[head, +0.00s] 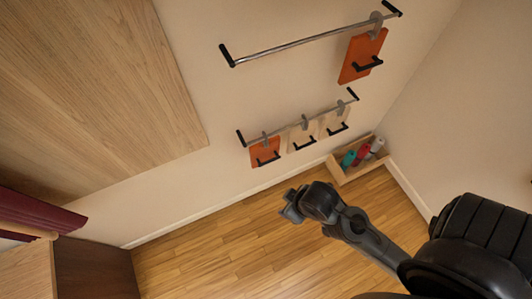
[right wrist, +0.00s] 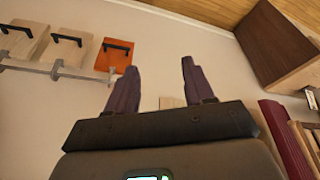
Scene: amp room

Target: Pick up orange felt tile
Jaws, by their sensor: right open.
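In the head view one orange tile (head: 265,152) with a black handle hangs at the left end of the lower wall rail (head: 290,126). A second, larger orange tile (head: 362,57) with a black handle hangs near the right end of the upper rail (head: 310,39). My right gripper (head: 290,209) is below the lower rail, apart from the tiles. In the right wrist view its two fingers (right wrist: 157,88) are spread with nothing held. The lower orange tile (right wrist: 122,60) shows there just left of the fingers. My left gripper is not in view.
Two beige tiles (head: 301,139) (head: 335,122) with black handles hang beside the lower orange tile. A wooden box (head: 345,178) with coloured rolls (head: 362,154) stands on the floor in the corner. A large wooden panel (head: 90,90) covers the wall at left. Open wood floor (head: 215,250) lies below.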

